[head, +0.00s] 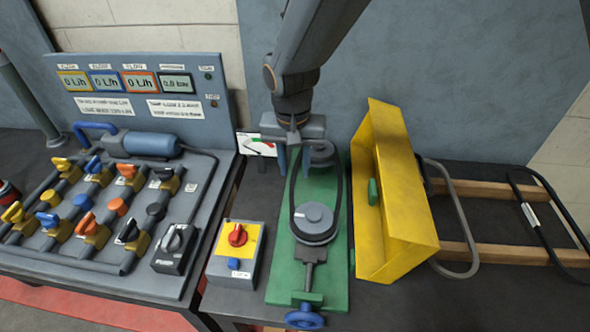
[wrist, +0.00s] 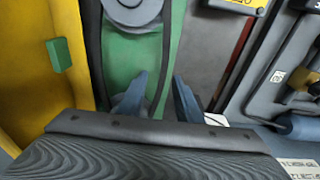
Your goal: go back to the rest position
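My gripper (head: 295,158) hangs over the far end of the green motor plate (head: 327,200), close to the far pulley (head: 321,152). In the wrist view its two blue-grey fingers (wrist: 160,78) stand apart. One strand of the black belt (head: 292,192) shows between the fingers in that view; I cannot tell whether either finger touches it. The belt loops round the near grey pulley (head: 314,219) and the far one. The gripper holds nothing that I can see.
A yellow guard (head: 397,190) stands open right of the plate. A red-knobbed switch box (head: 235,245) and a gauge card (head: 256,145) are left of it. A valve panel (head: 100,215) fills the left. A wooden frame with black belts (head: 490,189) lies at right.

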